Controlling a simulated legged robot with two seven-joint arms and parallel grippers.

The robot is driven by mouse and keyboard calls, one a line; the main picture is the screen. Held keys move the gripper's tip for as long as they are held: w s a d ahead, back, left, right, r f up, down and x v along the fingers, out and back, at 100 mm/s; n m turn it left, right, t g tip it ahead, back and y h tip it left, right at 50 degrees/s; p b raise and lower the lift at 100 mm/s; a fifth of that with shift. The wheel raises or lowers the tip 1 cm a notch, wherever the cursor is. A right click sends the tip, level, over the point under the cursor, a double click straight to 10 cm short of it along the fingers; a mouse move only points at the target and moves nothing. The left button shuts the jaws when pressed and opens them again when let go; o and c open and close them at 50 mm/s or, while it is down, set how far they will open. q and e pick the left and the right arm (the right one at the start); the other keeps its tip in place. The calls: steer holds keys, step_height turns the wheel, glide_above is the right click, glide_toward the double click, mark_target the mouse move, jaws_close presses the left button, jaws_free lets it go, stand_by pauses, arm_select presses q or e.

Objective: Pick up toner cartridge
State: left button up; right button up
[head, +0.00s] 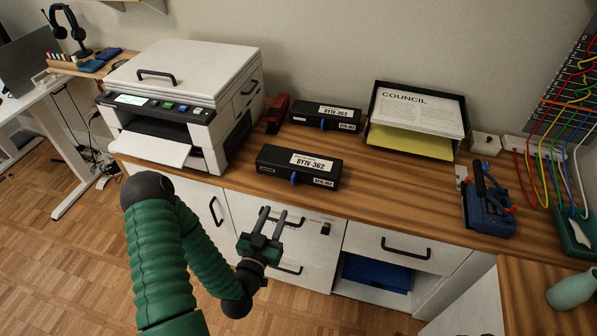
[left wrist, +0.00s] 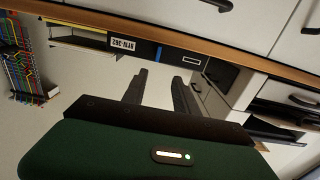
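Two black toner cartridges with white labels lie on the wooden counter. The nearer toner cartridge (head: 299,167) is close to the counter's front edge, with a small blue tab on its front. The farther toner cartridge (head: 325,116) lies behind it near the wall. My left gripper (head: 273,222) is open and empty, in front of the counter, apart from the nearer cartridge. In the left wrist view a cartridge (left wrist: 150,49) shows upside down beyond the open fingers (left wrist: 158,88). My right gripper is not in view.
A white printer (head: 183,100) stands left of the cartridges, with a red stapler-like object (head: 277,113) beside it. A paper tray (head: 368,142) is at right, and a blue device (head: 487,208) farther right. Cabinet drawers (head: 397,249) with handles lie below the counter edge.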

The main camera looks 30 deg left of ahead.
arm_select(q)
glide_toward(292, 179)
steer(key=x, duration=0.4)
steer(key=shift+w+d+p, duration=0.1)
steer(key=shift+d+p, duration=0.15)
steer(key=shift+p, duration=0.05)
steer(key=x, duration=0.2)
steer(key=a+x, duration=0.1)
steer(key=x, duration=0.2)
steer(key=shift+w+f+b, duration=0.15)
steer(key=shift+f+b, duration=0.05)
steer(key=shift+b, duration=0.1)
steer(key=shift+d+r, duration=0.1)
steer(key=shift+d, duration=0.1)
steer(key=shift+c, duration=0.4)
steer(key=shift+d, duration=0.1)
steer(key=shift+c, duration=1.2)
jaws_close()
